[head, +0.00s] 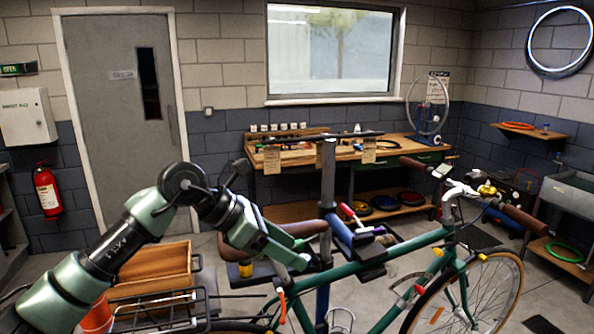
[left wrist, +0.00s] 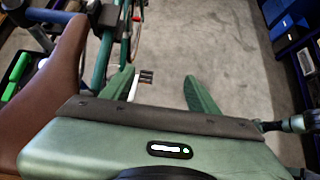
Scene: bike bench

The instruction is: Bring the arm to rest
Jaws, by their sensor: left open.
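My left arm comes in from the lower left in the head view, bent at a raised elbow. Its left gripper (head: 290,262) points down and to the right, in front of the brown saddle (head: 303,229) of the green bike (head: 420,243). My right gripper is in neither view.
The bike hangs on a stand post (head: 328,180) with a tool tray beside it. A workbench (head: 290,155) stands along the back wall. Bare floor (left wrist: 235,60) shows right of the bike in the wrist view.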

